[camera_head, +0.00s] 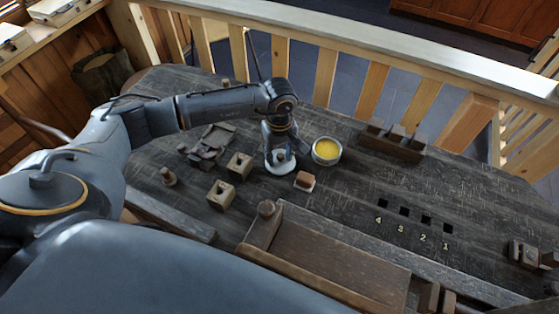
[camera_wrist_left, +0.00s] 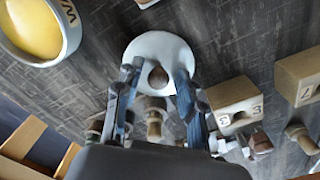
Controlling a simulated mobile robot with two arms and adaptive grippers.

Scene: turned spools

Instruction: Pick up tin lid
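The tin lid (camera_head: 281,169) is a pale round disc with a brown knob, lying on the dark table left of a tin of yellow stuff (camera_head: 327,161). In the left wrist view the lid (camera_wrist_left: 145,48) is near the top centre, its knob upright. My left gripper (camera_head: 279,157) is right above the lid, pointing down. In the wrist view the fingers of my left gripper (camera_wrist_left: 157,76) are apart, one on each side of the knob, with gaps showing. Whether they touch the lid's top I cannot tell. My right gripper is not in view.
Two numbered wooden blocks (camera_head: 221,195) and a spool (camera_head: 168,177) stand left of the lid. A small reddish-brown block on a pale base (camera_head: 305,181) sits close at its right. A wooden rack (camera_head: 392,146) stands farther right. A wooden tray (camera_head: 335,252) lies in front.

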